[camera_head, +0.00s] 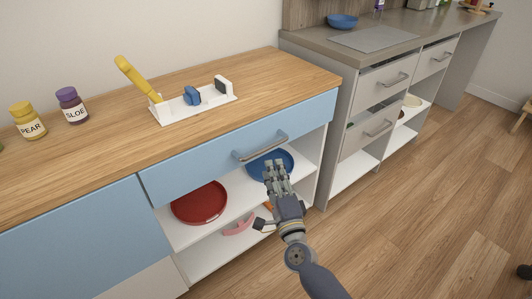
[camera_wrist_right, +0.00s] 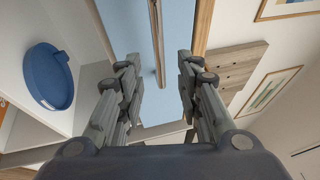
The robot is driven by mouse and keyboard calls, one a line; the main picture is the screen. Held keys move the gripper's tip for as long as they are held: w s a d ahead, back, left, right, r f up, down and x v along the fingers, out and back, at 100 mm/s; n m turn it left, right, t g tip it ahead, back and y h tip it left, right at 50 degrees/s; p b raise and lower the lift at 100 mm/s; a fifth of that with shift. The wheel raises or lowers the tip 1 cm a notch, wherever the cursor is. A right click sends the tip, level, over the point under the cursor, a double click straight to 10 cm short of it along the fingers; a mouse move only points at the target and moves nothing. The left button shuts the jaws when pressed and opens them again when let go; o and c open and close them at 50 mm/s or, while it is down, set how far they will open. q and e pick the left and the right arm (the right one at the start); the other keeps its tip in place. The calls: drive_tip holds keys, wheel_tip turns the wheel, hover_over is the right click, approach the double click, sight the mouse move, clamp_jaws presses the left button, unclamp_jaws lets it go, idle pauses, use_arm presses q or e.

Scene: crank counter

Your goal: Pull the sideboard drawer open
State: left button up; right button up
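The sideboard drawer (camera_head: 205,167) has a light blue front under the wooden top, and it looks shut. Its grey bar handle (camera_head: 260,148) runs along the right half of the front. My right gripper (camera_head: 275,167) is just below and in front of the handle's right part. The handle (camera_wrist_right: 157,42) shows ahead of the tips, lined up with the gap, on the blue drawer front (camera_wrist_right: 178,30). I cannot tell the exact remaining distance. My left gripper is in neither view.
Below the drawer, open shelves hold a red plate (camera_head: 199,203) and a blue plate (camera_head: 258,165), close to my right gripper. Jars (camera_head: 71,106) and a white holder (camera_head: 193,104) stand on the wooden top. A grey counter (camera_head: 375,47) adjoins at right. Floor in front is clear.

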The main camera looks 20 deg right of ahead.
sight(266, 147)
drive_tip(key=w, duration=0.3)
drive_tip(key=w+r, duration=0.1)
drive_tip(key=w, duration=0.5)
drive_tip(key=shift+w+d+r+b, duration=0.1)
drive_tip(key=shift+d+r+b, duration=0.15)
drive_tip(key=shift+b, duration=0.1)
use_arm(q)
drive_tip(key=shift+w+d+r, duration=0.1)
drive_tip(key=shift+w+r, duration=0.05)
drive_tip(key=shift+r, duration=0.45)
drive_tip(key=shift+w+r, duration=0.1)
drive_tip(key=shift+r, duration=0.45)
use_arm(e)
clamp_jaws()
